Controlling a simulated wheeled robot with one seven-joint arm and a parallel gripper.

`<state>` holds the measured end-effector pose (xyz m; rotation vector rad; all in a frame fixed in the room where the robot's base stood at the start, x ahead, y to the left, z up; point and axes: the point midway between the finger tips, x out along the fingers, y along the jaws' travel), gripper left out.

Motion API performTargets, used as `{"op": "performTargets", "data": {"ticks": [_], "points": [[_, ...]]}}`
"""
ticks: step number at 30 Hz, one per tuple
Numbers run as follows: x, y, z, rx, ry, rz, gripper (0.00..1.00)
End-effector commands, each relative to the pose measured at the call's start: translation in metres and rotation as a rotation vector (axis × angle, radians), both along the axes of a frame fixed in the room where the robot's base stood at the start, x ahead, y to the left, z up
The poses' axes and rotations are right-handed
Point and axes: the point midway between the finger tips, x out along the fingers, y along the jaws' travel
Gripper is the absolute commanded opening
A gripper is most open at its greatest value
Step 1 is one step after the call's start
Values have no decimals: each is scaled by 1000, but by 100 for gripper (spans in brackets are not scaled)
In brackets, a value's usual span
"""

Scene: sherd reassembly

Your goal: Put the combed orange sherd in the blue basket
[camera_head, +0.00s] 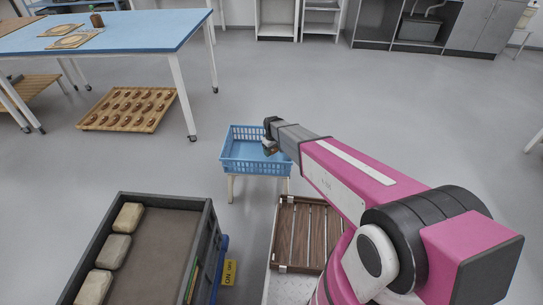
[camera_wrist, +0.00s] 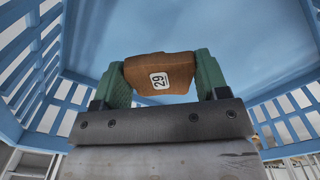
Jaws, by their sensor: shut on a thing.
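The orange-brown sherd (camera_wrist: 160,76) shows in the wrist view with a white label reading 29. My gripper (camera_wrist: 160,82) is shut on it, with one green finger pad at each side. No combing can be made out on the face in view. The blue basket (camera_head: 240,167) stands on a small stand in the head view. My gripper (camera_head: 268,147) is at the basket's right side, at or just above its opening. In the wrist view the blue slatted basket walls (camera_wrist: 35,60) surround the gripper and sherd. Whether the sherd touches the basket floor cannot be told.
A grey tray (camera_head: 207,228) with several pale blocks (camera_head: 127,217) is at the lower left. A brown slatted crate (camera_head: 300,232) stands below the basket, close to my arm. A blue table (camera_head: 130,32) and a wooden rack (camera_head: 128,109) are at the back left. Grey floor lies open behind the basket.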

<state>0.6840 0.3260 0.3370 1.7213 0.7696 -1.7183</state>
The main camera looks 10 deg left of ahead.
Motion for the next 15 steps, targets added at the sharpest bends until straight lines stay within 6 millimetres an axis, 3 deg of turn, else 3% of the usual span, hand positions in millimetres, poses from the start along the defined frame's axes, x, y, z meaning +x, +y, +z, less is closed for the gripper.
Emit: {"op": "performTargets", "data": {"ticks": [9, 15], "points": [[1, 0, -35, 0, 0, 0, 44], [0, 0, -36, 1, -1, -1, 44]]}}
